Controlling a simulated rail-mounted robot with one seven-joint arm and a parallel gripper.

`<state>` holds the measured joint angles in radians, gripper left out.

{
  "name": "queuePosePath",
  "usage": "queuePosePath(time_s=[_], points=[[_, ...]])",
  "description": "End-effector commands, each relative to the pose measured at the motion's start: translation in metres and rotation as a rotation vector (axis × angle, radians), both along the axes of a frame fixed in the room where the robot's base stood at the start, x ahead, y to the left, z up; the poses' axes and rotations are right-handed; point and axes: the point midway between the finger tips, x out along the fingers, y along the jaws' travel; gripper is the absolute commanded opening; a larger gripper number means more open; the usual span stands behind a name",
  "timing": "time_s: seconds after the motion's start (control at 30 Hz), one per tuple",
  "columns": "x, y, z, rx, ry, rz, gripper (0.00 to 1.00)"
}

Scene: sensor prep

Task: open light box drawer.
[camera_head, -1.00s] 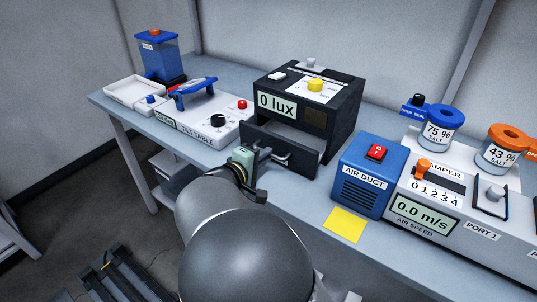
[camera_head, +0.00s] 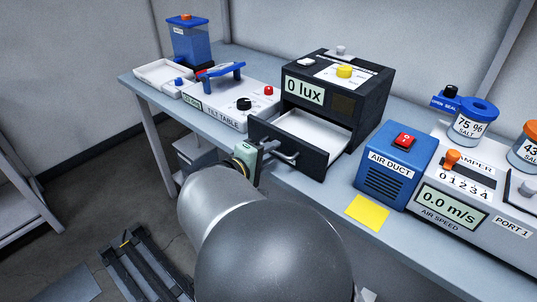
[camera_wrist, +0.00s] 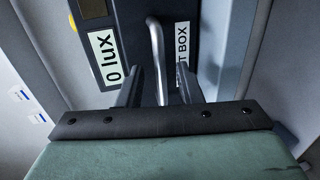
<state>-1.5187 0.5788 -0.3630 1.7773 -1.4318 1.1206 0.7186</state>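The light box (camera_head: 350,98) is a dark box on the bench with a "0 lux" display, and a yellow knob on top. Its drawer (camera_head: 312,132) is pulled out toward me, showing an empty-looking white interior. The drawer's metal bar handle (camera_head: 285,153) is on its dark front. My gripper (camera_wrist: 160,80) is at this handle. In the wrist view its two fingers stand apart, one on each side of the handle (camera_wrist: 156,55), with gaps visible. In the head view the fingertips are partly hidden by the gripper body.
The tilt table (camera_head: 228,103) stands left of the drawer. The blue air duct (camera_head: 385,180) stands close on the right, with a yellow note (camera_head: 367,212) before it. Salt jars (camera_head: 472,125) are farther right.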

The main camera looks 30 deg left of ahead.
Motion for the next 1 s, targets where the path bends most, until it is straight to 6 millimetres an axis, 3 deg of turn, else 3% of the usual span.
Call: queuePosePath(time_s=[0.13, 0.27, 0.7, 1.0], points=[[-0.005, 0.001, 0.001, 0.0, 0.001, 0.001, 0.32], [-0.023, 0.004, 0.005, 0.001, 0.001, 0.004, 0.32], [-0.126, 0.016, 0.027, 0.002, 0.001, 0.004, 0.32], [-0.165, 0.02, 0.035, 0.0, 0.0, 0.001, 0.32]])
